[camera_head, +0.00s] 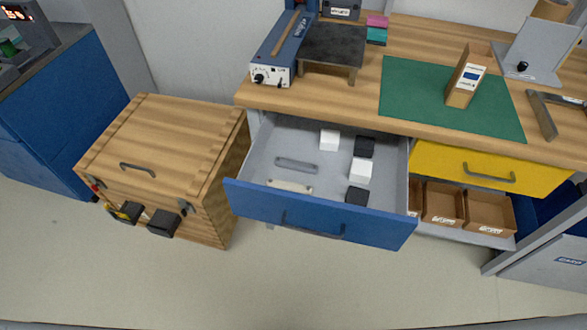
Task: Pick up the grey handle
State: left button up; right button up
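A grey handle (297,165) lies flat on the floor of the open blue-fronted drawer (265,201), towards its left side. A beige handle (290,186) lies just in front of it, close to the drawer front. White blocks (361,170) and black blocks (364,147) lie in the same drawer, mostly to the right of the grey handle. The drawer front has its own dark pull handle (313,227). Neither of my grippers shows in this view.
A wooden chest (165,140) stands left of the drawer. The workbench (430,45) above carries a green mat (410,90), a small box (466,80) and a blue device (280,50). A closed yellow drawer (450,170) is at right. The floor in front is clear.

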aim_at(284, 163)
jog(key=l+z, duration=0.1)
jog(key=l, duration=0.35)
jog(key=i+l+z, duration=0.1)
jog(key=l, duration=0.35)
jog(key=i+l, duration=0.1)
jog(key=l, duration=0.35)
jog(key=l+z, duration=0.15)
jog(key=l, duration=0.3)
jog(key=i, duration=0.05)
